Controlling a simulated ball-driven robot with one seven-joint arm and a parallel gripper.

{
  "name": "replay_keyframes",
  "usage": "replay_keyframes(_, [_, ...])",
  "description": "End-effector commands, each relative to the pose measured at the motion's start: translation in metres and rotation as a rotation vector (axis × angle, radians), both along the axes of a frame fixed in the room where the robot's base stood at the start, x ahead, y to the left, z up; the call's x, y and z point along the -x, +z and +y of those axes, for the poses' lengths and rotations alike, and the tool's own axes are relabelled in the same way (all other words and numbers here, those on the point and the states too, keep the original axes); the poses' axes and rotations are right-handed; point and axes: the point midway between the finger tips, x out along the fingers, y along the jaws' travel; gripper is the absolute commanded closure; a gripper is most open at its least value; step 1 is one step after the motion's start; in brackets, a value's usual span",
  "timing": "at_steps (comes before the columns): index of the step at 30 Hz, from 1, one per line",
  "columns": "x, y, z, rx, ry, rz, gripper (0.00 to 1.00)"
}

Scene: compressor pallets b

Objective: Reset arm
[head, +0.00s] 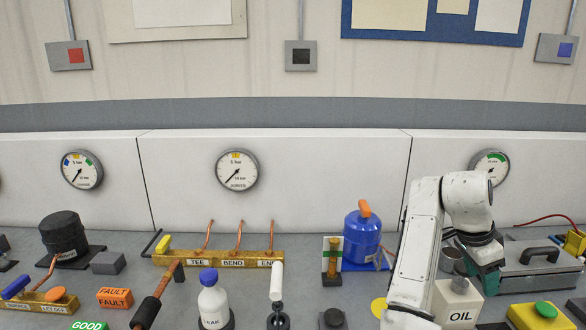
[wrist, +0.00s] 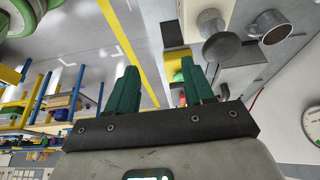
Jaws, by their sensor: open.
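My arm is bent above the right part of the bench in the head view. My gripper (head: 487,278) hangs just beside and behind the white OIL can (head: 459,296); I cannot tell whether they touch. In the wrist view my gripper (wrist: 160,76) has its two green fingers apart, with nothing held between them. A round dark grey cap on a white body (wrist: 219,44) and a grey metal cup (wrist: 275,26) show to the right of the fingers. The cup also shows in the head view (head: 450,259), partly hidden by the arm.
A blue tank (head: 362,238) stands left of my arm. A grey case (head: 530,258) and a yellow box with a green button (head: 541,315) lie to the right. A LEAK bottle (head: 213,303) and a brass manifold (head: 225,257) stand further left. Gauges line the back panel.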

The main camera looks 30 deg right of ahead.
Motion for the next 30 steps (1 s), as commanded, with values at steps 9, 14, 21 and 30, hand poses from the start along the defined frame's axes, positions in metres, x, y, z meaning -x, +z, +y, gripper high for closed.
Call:
replay_keyframes(9, [0.0, -0.025, 0.011, 0.014, 0.132, 0.034, 0.48])
replay_keyframes(14, [0.0, -0.044, 0.021, 0.022, 0.241, 0.062, 0.48])
replay_keyframes(21, [0.003, -0.087, 0.048, 0.026, 0.505, 0.125, 0.48])
replay_keyframes(30, [0.021, -0.167, 0.127, -0.025, 1.075, 0.227, 0.48])
